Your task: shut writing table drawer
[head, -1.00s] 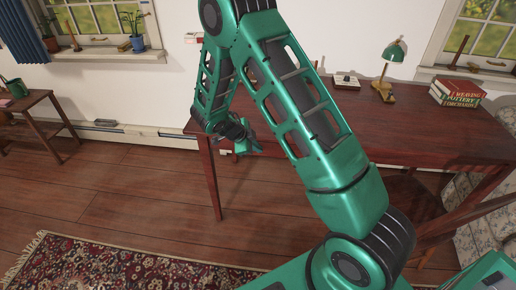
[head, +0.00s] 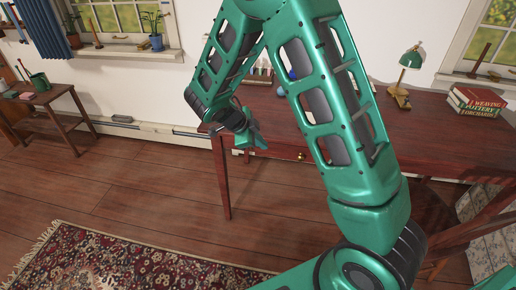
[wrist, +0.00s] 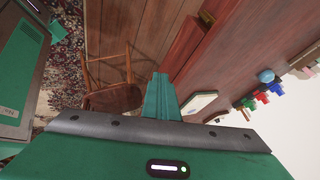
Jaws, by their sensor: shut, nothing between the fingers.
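The writing table (head: 440,135) is dark red-brown wood and stands along the wall; my arm crosses in front of much of it. A small brass knob (head: 301,155) shows on its front, beside my arm. The drawer around it is mostly hidden, and I cannot tell how far out it stands. My gripper (head: 258,143) is shut and empty, near the table's front left, to the left of the knob. In the wrist view its fingers (wrist: 161,97) are together. The table (wrist: 245,40) fills the right there, with a reddish wooden strip along its edge.
A green lamp (head: 405,75) and stacked books (head: 476,101) stand on the table. A wooden chair (wrist: 112,98) shows in the wrist view. A side table (head: 45,105) stands at the left. The floor left of the writing table is clear, with a patterned rug (head: 120,265) in front.

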